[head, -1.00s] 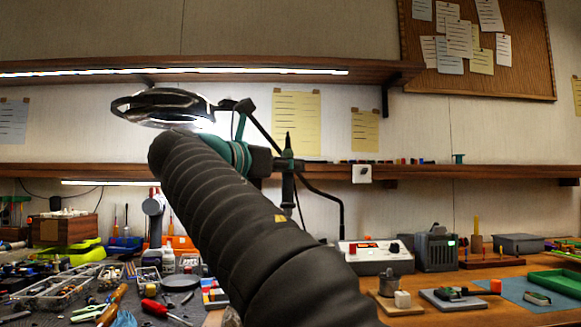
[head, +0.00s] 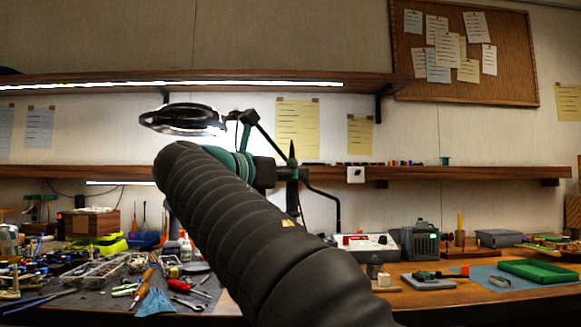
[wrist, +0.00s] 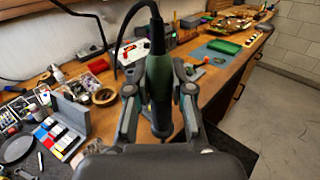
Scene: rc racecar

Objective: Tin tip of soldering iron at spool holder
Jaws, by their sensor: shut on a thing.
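My gripper (head: 280,174) is shut on the soldering iron (head: 291,185), held upright in the air in front of the shelf. In the wrist view, the gripper's fingers (wrist: 159,90) clasp the iron's green and black handle (wrist: 158,72), and a dark cable loops from its top. I cannot make out its metal tip. A wooden base with a yellow post (head: 459,225), perhaps the spool holder, stands on the bench at the right, well away from the gripper.
A lit magnifier lamp (head: 183,119) hangs left of the gripper. The shelf (head: 420,173) runs behind it. A grey box (head: 420,243), green tray (head: 538,270) and small parts occupy the right bench. Tools crowd the left. Open floor (wrist: 280,130) lies right of the bench.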

